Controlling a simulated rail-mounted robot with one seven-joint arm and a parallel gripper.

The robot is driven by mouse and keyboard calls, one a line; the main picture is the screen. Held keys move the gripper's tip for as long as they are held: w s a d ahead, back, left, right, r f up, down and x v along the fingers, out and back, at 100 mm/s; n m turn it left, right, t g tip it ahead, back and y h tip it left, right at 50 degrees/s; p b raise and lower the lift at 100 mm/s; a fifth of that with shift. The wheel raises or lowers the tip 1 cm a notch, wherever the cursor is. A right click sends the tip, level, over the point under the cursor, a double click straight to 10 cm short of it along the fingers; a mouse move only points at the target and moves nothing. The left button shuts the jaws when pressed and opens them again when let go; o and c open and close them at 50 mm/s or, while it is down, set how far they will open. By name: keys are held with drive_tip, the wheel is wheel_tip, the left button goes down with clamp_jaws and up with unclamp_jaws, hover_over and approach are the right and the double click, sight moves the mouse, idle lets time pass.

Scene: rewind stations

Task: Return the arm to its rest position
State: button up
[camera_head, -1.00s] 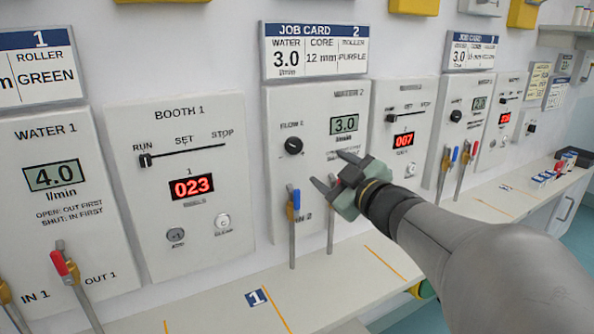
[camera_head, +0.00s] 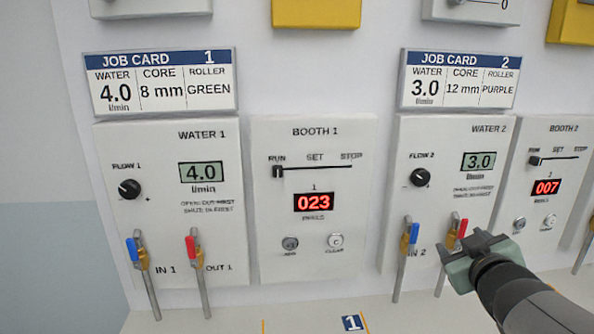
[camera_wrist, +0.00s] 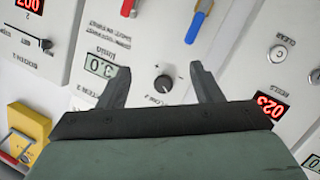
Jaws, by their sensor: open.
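My gripper (camera_head: 459,244) is at the lower right of the head view, in front of the Water 2 panel (camera_head: 440,150) and partly over its red-handled valve (camera_head: 457,230). It is open and empty. In the wrist view the two fingers of my gripper (camera_wrist: 162,78) stand apart, with the Flow 2 knob (camera_wrist: 163,84) showing between them. The knob is on the panel beyond the fingers. My arm comes in from the lower right corner of the head view.
The Water 1 panel (camera_head: 170,240) has blue (camera_head: 137,250) and red (camera_head: 194,247) valve handles projecting from it. Booth 1 (camera_head: 310,260) reads 023 and Booth 2 (camera_head: 546,187) reads 007. Space before Booth 1 is clear. The counter runs below.

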drive_tip(key=s+a+f+m+g, duration=0.25)
drive_tip(key=a+f+g, duration=0.25)
drive_tip(key=f, duration=0.4)
drive_tip(key=s+a+f+g+y, duration=0.3)
drive_tip(key=s+a+f+g, duration=0.6)
drive_tip(key=s+a, duration=0.5)
drive_tip(key=shift+s+f+g, duration=0.3)
drive_tip(key=shift+s+f, duration=0.2)
drive_tip(key=shift+f, duration=0.3)
